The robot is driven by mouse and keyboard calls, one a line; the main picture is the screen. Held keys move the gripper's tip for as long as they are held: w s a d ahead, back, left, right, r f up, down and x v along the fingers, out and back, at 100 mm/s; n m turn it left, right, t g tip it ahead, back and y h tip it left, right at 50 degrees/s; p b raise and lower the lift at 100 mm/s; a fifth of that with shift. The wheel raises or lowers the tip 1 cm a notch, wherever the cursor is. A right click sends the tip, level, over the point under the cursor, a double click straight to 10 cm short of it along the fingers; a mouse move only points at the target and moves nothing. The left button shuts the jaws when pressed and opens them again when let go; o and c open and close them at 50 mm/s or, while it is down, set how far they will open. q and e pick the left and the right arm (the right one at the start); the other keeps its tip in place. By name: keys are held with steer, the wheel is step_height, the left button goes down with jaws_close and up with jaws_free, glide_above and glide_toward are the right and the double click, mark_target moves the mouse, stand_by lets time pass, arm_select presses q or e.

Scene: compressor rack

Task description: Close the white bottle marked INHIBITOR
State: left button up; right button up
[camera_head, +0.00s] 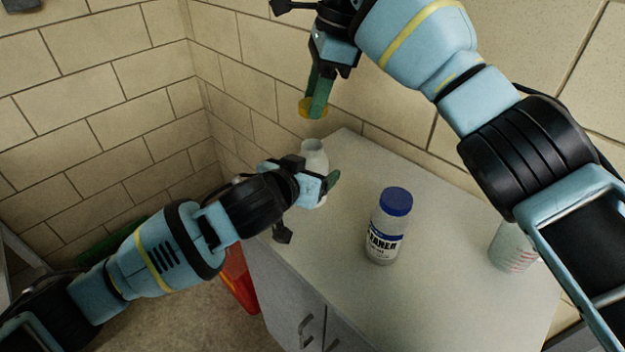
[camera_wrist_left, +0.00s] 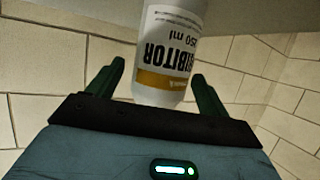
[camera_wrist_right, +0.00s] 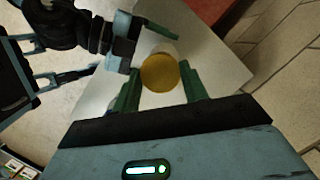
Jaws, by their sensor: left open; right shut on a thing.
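The white INHIBITOR bottle (camera_head: 313,152) stands near the back corner of the cabinet top, its neck uncapped. In the left wrist view its body (camera_wrist_left: 172,45) with a yellow-brown label band appears upside down between the fingers. My left gripper (camera_head: 331,182) is at the bottle, open, with a finger on each side; the head view hides part of the bottle behind it. My right gripper (camera_head: 317,98) is shut on a yellow cap (camera_head: 304,107) and holds it above the bottle's mouth, clearly apart from it. The cap (camera_wrist_right: 160,73) also shows in the right wrist view.
A clear bottle with a blue cap (camera_head: 387,226), labelled as a cleaner, stands mid-cabinet. A whitish container (camera_head: 512,247) stands at the right, partly behind my right arm. Brick walls close off the back. The cabinet top (camera_head: 440,290) is clear in front.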

arm_select(q)
steer(key=c, duration=1.5)
arm_select(e)
steer(key=shift+f, duration=2.5)
steer(key=shift+f, duration=0.9)
steer(key=shift+f, duration=0.55)
